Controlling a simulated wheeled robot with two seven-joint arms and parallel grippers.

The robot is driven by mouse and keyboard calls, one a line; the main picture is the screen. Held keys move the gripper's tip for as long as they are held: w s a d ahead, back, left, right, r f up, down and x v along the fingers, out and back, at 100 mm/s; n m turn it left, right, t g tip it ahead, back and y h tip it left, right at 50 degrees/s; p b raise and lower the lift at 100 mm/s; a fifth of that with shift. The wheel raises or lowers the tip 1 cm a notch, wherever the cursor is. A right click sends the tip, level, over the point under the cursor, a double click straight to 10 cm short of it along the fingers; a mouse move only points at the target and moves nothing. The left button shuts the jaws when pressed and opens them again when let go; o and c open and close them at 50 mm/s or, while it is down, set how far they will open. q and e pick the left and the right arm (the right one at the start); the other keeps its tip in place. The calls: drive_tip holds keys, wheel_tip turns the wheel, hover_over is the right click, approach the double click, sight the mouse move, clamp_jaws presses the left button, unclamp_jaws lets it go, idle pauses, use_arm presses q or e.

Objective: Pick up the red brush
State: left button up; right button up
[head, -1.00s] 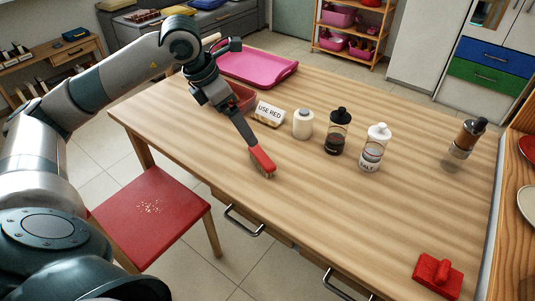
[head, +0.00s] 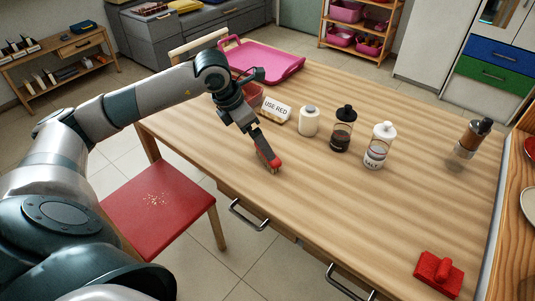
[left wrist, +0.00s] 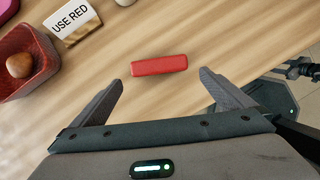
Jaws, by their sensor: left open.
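The red brush (head: 274,163) lies on the wooden table near its front edge, with pale bristles showing below its red back. In the left wrist view the brush (left wrist: 159,65) lies crosswise just beyond the fingertips, between their lines. My left gripper (head: 259,143) is open and empty, with its fingers pointing down at the brush and partly covering it in the head view. In the left wrist view the gripper's (left wrist: 161,80) two fingers are spread apart. Whether a finger touches the brush I cannot tell. My right gripper is not in view.
A "USE RED" sign (head: 276,111), a white bottle (head: 309,122), a dark bottle (head: 342,130) and a salt bottle (head: 379,148) stand behind. A red bin (left wrist: 24,72) is beside the sign. A red chair (head: 160,200) holds crumbs.

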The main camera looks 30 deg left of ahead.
use_arm(q)
drive_tip(key=shift+x, duration=1.2)
drive_tip(key=shift+w+d+f, duration=0.1)
drive_tip(key=shift+w+f, duration=0.05)
drive_tip(key=shift+f, duration=0.3)
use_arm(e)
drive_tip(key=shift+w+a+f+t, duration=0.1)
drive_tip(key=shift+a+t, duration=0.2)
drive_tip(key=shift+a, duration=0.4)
use_arm(q)
drive_tip(key=shift+w+d+f+p, duration=0.1)
drive_tip(key=shift+w+f+p, duration=0.2)
drive_tip(key=shift+f+p, duration=0.15)
drive_tip(key=shift+p+x, duration=0.45)
drive_tip(key=shift+x, duration=1.65)
drive_tip(key=shift+w, duration=0.2)
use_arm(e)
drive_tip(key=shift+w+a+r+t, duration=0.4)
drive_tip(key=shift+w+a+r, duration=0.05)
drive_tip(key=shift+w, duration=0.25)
use_arm(q)
drive_tip(key=shift+r, duration=0.1)
drive_tip(key=c, duration=0.8)
